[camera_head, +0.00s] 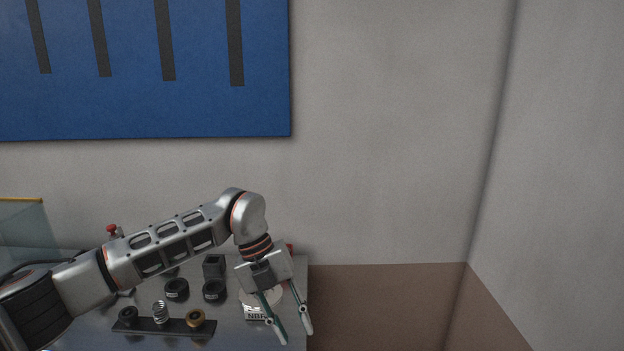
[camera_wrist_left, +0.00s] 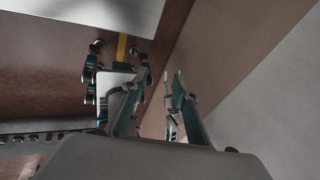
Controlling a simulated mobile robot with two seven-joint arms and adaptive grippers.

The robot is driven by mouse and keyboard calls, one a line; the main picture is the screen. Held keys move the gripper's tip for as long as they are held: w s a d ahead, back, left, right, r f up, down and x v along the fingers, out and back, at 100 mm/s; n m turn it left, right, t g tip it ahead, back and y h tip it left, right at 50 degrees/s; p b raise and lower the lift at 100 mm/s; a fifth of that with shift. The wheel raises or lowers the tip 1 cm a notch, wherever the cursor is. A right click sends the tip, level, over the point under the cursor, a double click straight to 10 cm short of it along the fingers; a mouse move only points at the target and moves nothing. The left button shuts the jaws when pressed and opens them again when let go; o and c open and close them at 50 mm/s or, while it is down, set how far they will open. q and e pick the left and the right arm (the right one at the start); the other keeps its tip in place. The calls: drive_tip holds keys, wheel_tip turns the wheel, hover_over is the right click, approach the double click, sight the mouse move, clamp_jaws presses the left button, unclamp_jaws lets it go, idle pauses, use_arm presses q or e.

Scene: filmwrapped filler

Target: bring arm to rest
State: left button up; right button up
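My left arm reaches in from the left in the head view, bent at the elbow and held above a grey table (camera_head: 85,338). My left gripper (camera_head: 294,336) hangs at the table's right edge, pointing down. Its two fingers are spread apart with nothing visible between them. In the left wrist view the fingers of the left gripper (camera_wrist_left: 160,82) also stand apart, with floor and wall behind them.
On the table are a dark strip (camera_head: 165,327) with a spring (camera_head: 160,312) and rings, several black parts (camera_head: 214,267), and a white piece marked NBR (camera_head: 256,313) behind the left gripper. A clear panel (camera_head: 22,232) stands far left. Floor (camera_head: 390,305) right of the table is free.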

use_arm(q)
drive_tip(key=s+d+f+m+g+h, duration=0.2)
drive_tip(key=s+d+h, duration=0.4)
drive_tip(key=s+d, duration=0.4)
drive_tip(key=s+d+r+n+t+h, duration=0.1)
drive_tip(key=d+r+n+t+h, duration=0.1)
drive_tip(key=d+r+n+h, duration=0.4)
drive_tip(key=w+a+f+n+t+h, duration=0.3)
drive_tip(key=w+a+n+t, duration=0.3)
drive_tip(key=n+t, duration=0.55)
drive_tip(key=a+f+n+t+y, duration=0.7)
drive_tip(key=a+f+n+y, duration=0.1)
drive_tip(key=a+f, duration=0.25)
drive_tip(key=s+a+f+n+g+y, duration=0.3)
drive_tip(key=s+a+f, duration=0.5)
drive_tip(key=f, duration=0.3)
drive_tip(key=s+a+f+n+g+y, duration=0.3)
drive_tip(key=s+a+f+y, duration=0.3)
drive_tip(key=s+a+f, duration=0.3)
wheel_tip(320, 180, down, 3)
drive_tip(key=shift+s+a+f+n, duration=0.1)
drive_tip(key=shift+s+a+n, duration=0.2)
drive_tip(key=shift+a+n, duration=0.3)
drive_tip(key=shift+d, duration=0.15)
